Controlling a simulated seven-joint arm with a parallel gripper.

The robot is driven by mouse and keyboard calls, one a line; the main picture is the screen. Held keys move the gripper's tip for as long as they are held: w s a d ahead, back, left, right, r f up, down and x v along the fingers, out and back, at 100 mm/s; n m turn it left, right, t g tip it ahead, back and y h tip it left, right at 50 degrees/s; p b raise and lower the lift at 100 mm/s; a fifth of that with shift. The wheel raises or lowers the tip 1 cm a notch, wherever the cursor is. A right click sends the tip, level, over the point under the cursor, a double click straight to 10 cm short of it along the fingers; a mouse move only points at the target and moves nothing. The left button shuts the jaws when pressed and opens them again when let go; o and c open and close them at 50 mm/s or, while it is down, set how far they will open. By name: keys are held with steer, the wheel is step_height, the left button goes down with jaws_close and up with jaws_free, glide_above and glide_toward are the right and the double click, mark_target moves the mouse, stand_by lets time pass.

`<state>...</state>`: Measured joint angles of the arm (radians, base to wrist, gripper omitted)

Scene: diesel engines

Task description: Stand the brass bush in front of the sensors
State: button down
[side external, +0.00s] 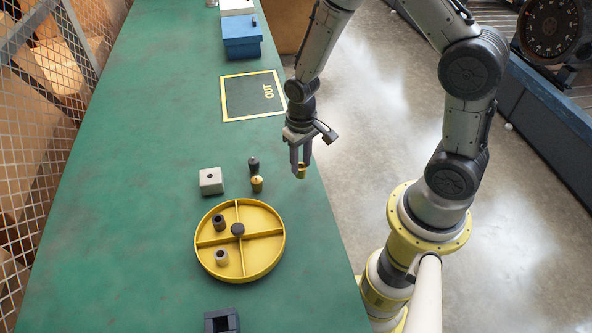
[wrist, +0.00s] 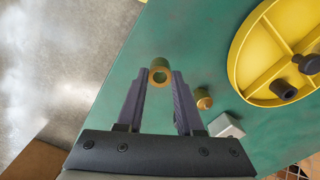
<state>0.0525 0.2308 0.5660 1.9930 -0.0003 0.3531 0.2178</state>
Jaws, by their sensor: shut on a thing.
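My gripper (side external: 299,170) is shut on the brass bush (side external: 301,166), a short hollow ring held at the fingertips near the table's right edge. Two small upright parts, apparently the sensors, stand left of my gripper: a dark one (side external: 253,164) and a brass-coloured one (side external: 257,185). The brass-coloured one also shows in the wrist view (wrist: 203,101), to the right of the bush.
A pale block with a hole (side external: 211,181) stands left of the small parts. A round yellow divided tray (side external: 281,244) holds several dark and grey parts. A dark square block (side external: 221,321) is at the front. The OUT square (side external: 245,98) is empty; a blue box (side external: 242,42) stands behind it.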

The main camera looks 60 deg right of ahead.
steer(key=shift+w+f, duration=0.7)
steer(key=shift+f, duration=1.7)
steer(key=shift+f, duration=0.15)
steer(key=c, duration=0.5)
jaws_free()
steer(key=shift+c, duration=0.2)
